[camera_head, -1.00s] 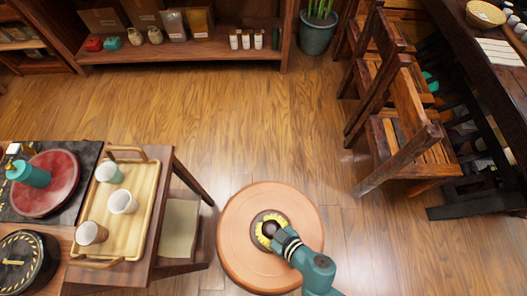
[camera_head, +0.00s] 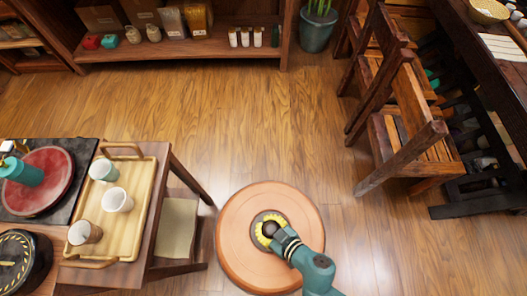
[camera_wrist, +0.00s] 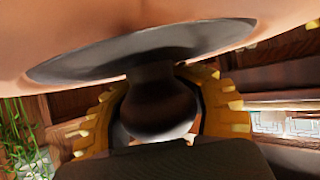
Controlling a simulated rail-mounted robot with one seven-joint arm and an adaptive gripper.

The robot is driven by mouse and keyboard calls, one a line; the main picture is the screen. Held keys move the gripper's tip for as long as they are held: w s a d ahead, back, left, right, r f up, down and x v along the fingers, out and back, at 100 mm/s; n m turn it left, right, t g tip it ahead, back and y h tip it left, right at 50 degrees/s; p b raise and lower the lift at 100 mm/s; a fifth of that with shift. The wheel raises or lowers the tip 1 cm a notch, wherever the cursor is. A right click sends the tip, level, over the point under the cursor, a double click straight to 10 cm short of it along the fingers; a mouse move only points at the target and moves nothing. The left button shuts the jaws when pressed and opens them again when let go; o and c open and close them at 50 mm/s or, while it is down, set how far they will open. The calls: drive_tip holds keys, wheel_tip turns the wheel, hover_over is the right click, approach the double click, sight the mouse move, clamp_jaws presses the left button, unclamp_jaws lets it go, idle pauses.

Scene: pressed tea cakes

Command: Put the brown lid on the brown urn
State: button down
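The brown lid (camera_head: 235,235) is a large orange-brown disc with a dark centre plate and a dark round knob. In the head view it is at the bottom centre, seen from above. My gripper (camera_head: 269,229), with yellow fingers, is at the knob. In the wrist view the knob (camera_wrist: 160,105) sits between the fingers (camera_wrist: 158,112), one on each side, and the gripper is shut on it. The lid's brown face (camera_wrist: 70,35) fills the top of that view. I cannot make out the brown urn; whatever lies under the lid is hidden.
At left a wooden table holds a tray (camera_head: 124,225) with several cups, a red round plate (camera_head: 55,165) with a teal pot, and a black round object (camera_head: 20,265). Wooden chairs (camera_head: 410,140) stand at right, a shelf (camera_head: 180,50) at the back. The middle floor is clear.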

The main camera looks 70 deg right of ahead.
drive_tip(key=shift+w+f+b, duration=0.15)
drive_tip(key=shift+f+b, duration=0.05)
drive_tip(key=shift+b, duration=0.15)
drive_tip(key=c, duration=1.8)
unclamp_jaws()
drive_tip(key=o, duration=0.8)
drive_tip(key=shift+o, duration=0.2)
drive_tip(key=shift+s+f, duration=0.3)
drive_tip(key=shift+f, duration=0.1)
drive_tip(key=v, duration=1.1)
drive_tip(key=shift+r, duration=0.35)
drive_tip(key=shift+s+a+r, duration=0.15)
drive_tip(key=shift+r, duration=0.1)
